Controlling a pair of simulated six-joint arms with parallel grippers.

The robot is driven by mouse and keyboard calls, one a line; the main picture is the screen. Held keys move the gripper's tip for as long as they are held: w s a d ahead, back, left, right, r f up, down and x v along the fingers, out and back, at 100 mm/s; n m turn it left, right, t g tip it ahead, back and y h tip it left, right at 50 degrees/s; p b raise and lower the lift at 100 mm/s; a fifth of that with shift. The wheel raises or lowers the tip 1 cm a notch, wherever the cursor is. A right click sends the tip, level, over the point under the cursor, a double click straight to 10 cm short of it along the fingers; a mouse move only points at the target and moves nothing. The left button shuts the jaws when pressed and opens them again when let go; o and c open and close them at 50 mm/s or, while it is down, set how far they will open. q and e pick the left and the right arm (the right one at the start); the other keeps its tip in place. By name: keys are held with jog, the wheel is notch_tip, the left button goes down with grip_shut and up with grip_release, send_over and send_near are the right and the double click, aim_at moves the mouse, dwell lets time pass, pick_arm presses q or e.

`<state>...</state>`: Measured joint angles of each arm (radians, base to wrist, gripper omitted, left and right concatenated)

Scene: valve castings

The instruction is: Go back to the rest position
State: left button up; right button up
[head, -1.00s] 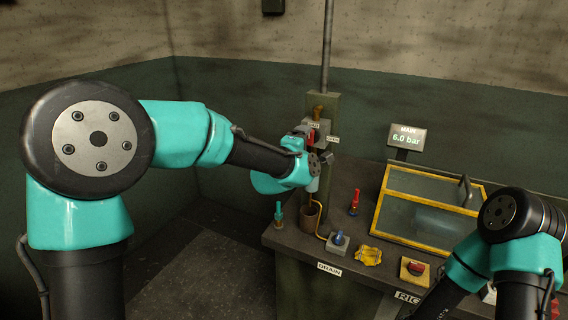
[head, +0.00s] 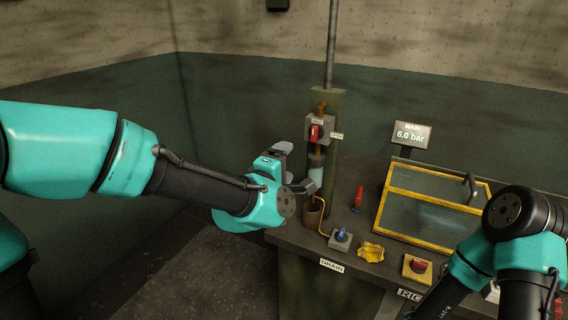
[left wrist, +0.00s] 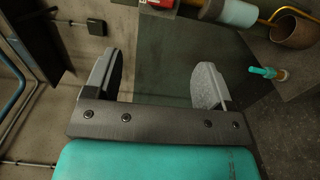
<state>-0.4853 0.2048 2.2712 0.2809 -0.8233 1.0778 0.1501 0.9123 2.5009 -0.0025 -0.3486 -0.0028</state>
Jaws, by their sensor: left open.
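My left gripper (head: 296,168) is open and empty, to the left of the green post (head: 322,180). Both grey fingers also show apart in the left wrist view (left wrist: 160,82), with nothing between them. The red valve handle (head: 315,132) sits on the post, and a pale cylinder (head: 316,168) is below it. The left gripper is clear of both. My right arm (head: 520,240) is at the lower right, and its gripper is out of view.
A brown cup (head: 312,212), blue knob (head: 341,235), yellow casting (head: 371,251), red button (head: 418,265) and red-handled tool (head: 358,198) stand on the bench. A yellow-framed case (head: 425,233) is at the right. A teal-topped item (left wrist: 264,72) shows in the left wrist view. Floor at left is clear.

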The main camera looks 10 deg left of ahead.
pick_arm(q)
jog(key=s+a+f+m+g+y, duration=0.1)
jog(key=a+f+m+g, duration=0.15)
jog(key=f, duration=0.75)
jog(key=s+a+f+m+g, duration=0.1)
jog(key=a+f+m+g, duration=0.15)
jog(key=f, duration=0.75)
jog(key=a+f+m+g+y, duration=0.1)
jog(key=a+f+m+g, duration=0.15)
jog(key=f, duration=0.85)
jog(key=s+a+f+m+g, duration=0.2)
jog(key=s+f+g, duration=0.2)
jog(key=s+f, duration=0.5)
jog(key=s+a+f+m+g, duration=0.2)
jog(key=s+f+g, duration=0.3)
jog(key=s+f, duration=0.4)
notch_tip(320, 180, down, 3)
jog(key=shift+s+a+r+m+h, duration=0.15)
jog(key=shift+s+r+m+h, duration=0.2)
jog(key=shift+m, duration=0.4)
jog(key=shift+w+f, duration=0.15)
